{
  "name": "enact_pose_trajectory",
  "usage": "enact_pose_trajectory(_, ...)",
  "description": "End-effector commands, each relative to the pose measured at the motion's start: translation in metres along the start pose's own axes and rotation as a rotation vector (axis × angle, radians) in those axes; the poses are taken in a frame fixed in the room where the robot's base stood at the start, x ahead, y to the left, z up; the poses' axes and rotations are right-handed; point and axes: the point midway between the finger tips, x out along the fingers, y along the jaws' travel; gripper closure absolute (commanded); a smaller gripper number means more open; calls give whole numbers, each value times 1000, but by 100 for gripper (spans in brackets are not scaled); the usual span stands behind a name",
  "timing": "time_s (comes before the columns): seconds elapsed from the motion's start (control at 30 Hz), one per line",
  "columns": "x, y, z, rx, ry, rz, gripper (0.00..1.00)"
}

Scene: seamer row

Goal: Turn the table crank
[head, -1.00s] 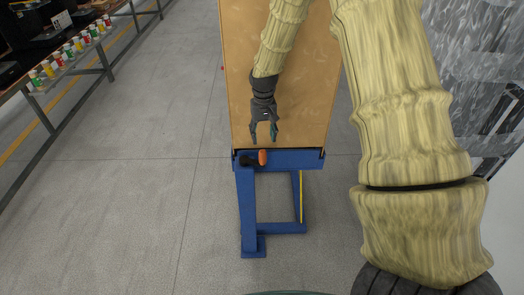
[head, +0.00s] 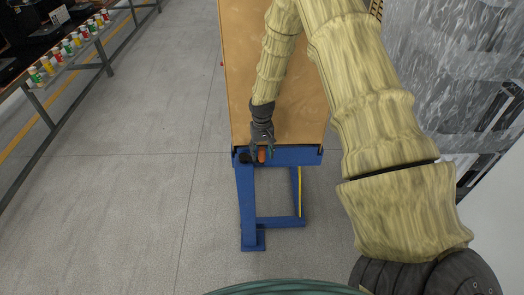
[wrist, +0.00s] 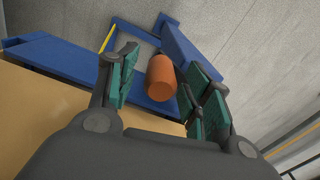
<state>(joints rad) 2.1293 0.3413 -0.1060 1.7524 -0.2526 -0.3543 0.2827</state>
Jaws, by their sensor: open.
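The table crank's orange handle (head: 262,156) sits at the near end of the blue-framed table, beside a black hub (head: 245,157). The handle also shows in the wrist view (wrist: 161,77), between the finger pads and nearer the right ones. My gripper (head: 262,152) is open and directly at the handle in the head view. In the wrist view my gripper (wrist: 160,92) has its green-padded fingers spread on either side of the handle. I cannot tell whether either finger touches it. The crank's arm is hidden from view.
The table has a tan wooden top (head: 240,75) and blue legs (head: 247,205). A bench with a row of small coloured cups (head: 68,46) stands at the left. The grey floor around the table's near end is clear. A grey mottled surface (head: 445,60) rises at the right.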

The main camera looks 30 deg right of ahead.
Motion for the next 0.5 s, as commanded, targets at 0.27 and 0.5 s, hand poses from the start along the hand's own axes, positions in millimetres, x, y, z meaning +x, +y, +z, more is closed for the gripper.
enact_pose_trajectory(0.27,4,0,0,0,0,0,50)
enact_pose_trajectory(0.5,4,0,0,0,0,0,74)
